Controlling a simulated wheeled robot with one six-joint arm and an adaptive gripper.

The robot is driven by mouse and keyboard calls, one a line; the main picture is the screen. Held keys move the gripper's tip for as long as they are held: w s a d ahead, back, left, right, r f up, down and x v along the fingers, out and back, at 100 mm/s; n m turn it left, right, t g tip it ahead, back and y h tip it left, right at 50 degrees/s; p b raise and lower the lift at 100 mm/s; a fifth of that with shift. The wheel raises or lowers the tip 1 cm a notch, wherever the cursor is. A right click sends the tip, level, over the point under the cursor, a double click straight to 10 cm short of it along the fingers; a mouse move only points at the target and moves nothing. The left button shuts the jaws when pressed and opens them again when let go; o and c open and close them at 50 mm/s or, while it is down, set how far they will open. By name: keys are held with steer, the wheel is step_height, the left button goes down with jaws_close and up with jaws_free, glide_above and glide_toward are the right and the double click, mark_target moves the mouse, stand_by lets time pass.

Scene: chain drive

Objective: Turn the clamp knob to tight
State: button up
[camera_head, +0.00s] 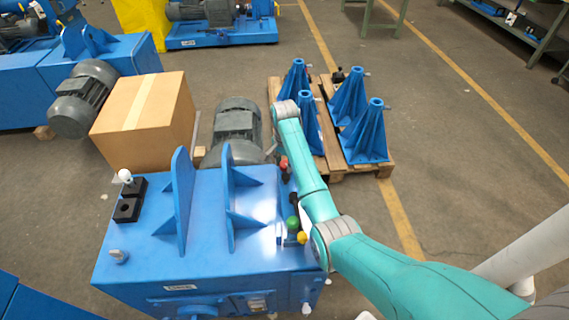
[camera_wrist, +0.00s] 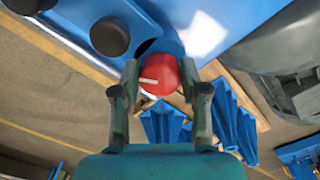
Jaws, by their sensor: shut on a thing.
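A red round knob (camera_wrist: 160,74) with a white mark line sits between the two fingers of my gripper (camera_wrist: 159,72) in the wrist view. The fingers are shut on its sides, and the white line points to the picture's left. In the head view the red knob (camera_head: 284,165) shows at the right side of the blue machine (camera_head: 262,190), beside my arm's far end. My gripper is mostly hidden behind my arm there. I cannot tell from the frames whether this is the clamp knob, as no label is readable.
A green knob (camera_head: 293,223) and a yellow knob (camera_head: 302,237) are on the machine's right side, close to my arm. A grey motor (camera_head: 236,125) and a cardboard box (camera_head: 145,120) stand behind. Blue stands (camera_head: 365,135) rest on pallets at the right. Open floor lies beyond.

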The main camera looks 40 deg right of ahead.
mark_target(283, 164)
steer(key=m, duration=0.6)
steer(key=shift+w, duration=0.15)
stand_by(0.6)
steer(key=o, duration=0.9)
steer(key=shift+r, duration=3.8)
